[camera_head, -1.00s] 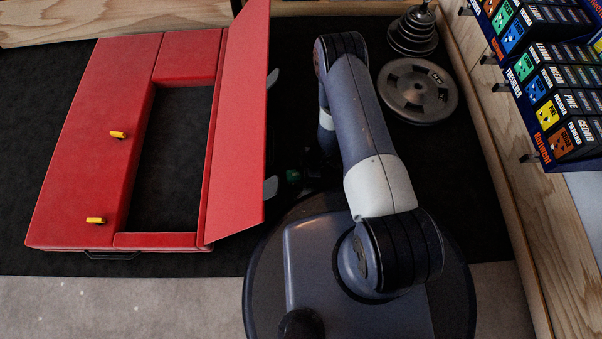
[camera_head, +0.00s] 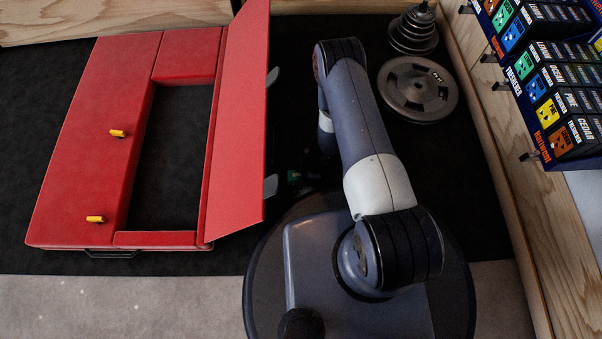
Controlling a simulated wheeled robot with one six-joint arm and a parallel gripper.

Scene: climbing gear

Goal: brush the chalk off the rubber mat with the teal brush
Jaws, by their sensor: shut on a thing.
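A black mat-like floor (camera_head: 30,90) lies under the red pad and around my base. I cannot tell whether it is the rubber mat, and no clear chalk shows on it. A small green patch (camera_head: 294,178) shows in the dark left of my arm, near the red panel's lower edge. It is too small and dim to tell whether it is the teal brush. My arm rises from my base and bends at the elbow. Its far end goes down behind the upper link, so my gripper is hidden.
A red padded frame (camera_head: 85,150) with a raised red panel (camera_head: 240,130) and yellow tabs stands at left. Weight plates (camera_head: 418,88) lie at upper right. A rack of freshener boxes (camera_head: 550,85) overhangs the wooden edge at right. Pale specks dot the grey floor (camera_head: 120,300).

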